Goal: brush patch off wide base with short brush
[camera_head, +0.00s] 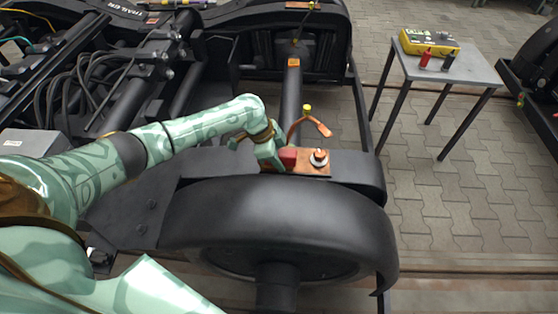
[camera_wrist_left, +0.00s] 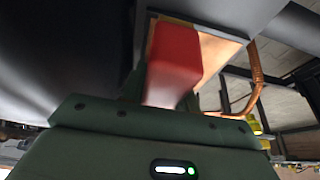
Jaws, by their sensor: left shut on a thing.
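My left gripper (camera_head: 280,160) reaches in from the left over the black wheel cover and is shut on a red block, which looks like the handle of the short brush (camera_head: 288,156). In the left wrist view the red brush handle (camera_wrist_left: 172,58) stands between the fingers; its bristles do not show. It is right at the left end of a copper-coloured plate, apparently the wide base (camera_head: 312,170), which also shows behind the handle in the wrist view (camera_wrist_left: 213,55). A stud with a pale ring (camera_head: 319,158) stands on the plate. I cannot make out the patch. My right gripper is not in view.
A copper strap (camera_head: 318,126) with a yellow-topped part (camera_head: 307,108) rises just behind the plate. The black wheel cover (camera_head: 270,210) lies in front. A grey table (camera_head: 465,70) with a yellow box (camera_head: 428,40) stands at right; the paving between is clear.

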